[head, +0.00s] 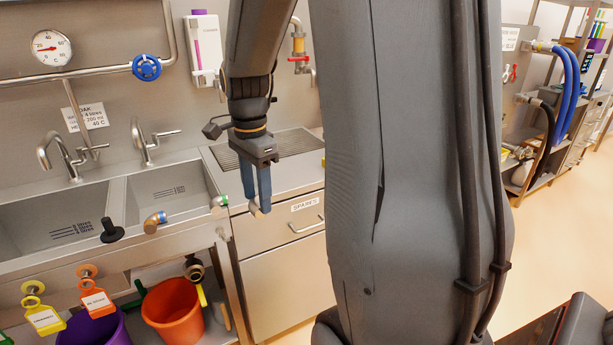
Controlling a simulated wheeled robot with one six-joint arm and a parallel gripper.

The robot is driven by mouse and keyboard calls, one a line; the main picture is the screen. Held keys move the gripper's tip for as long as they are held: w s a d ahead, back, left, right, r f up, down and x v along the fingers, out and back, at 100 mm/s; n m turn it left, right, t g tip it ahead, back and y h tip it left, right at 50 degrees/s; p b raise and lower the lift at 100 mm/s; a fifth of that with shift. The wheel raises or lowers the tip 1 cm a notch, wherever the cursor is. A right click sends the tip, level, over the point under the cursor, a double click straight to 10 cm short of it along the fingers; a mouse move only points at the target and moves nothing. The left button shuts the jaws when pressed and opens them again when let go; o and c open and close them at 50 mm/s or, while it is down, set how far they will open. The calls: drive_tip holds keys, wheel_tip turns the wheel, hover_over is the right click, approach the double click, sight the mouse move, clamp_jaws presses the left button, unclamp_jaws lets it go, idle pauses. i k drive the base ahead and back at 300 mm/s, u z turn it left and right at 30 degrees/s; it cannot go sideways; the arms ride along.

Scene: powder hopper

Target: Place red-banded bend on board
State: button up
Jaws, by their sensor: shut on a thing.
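My gripper (257,207) points down, with its two blue-grey fingers shut on a small tan metal piece (256,210) at their tips. It looks like a pipe bend, but I cannot make out a red band on it. The gripper shows in front of the spares cabinet, to the right of the sinks. A ribbed draining board (290,140) lies behind it, right of the right basin. A blue-banded bend (154,222) and a green-banded piece (219,203) rest at the sink's front edge.
A black plug-like piece (112,230) stands on the sink's front rim. Two taps (60,155) rise behind the basins. An orange bucket (173,312) and a purple bucket (95,330) stand below. My arm hides the counter's right end.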

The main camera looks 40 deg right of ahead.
sight(304, 169)
drive_tip(key=z, duration=2.05)
drive_tip(key=i, duration=0.8)
drive_tip(key=u, duration=1.7)
drive_tip(key=i, duration=0.5)
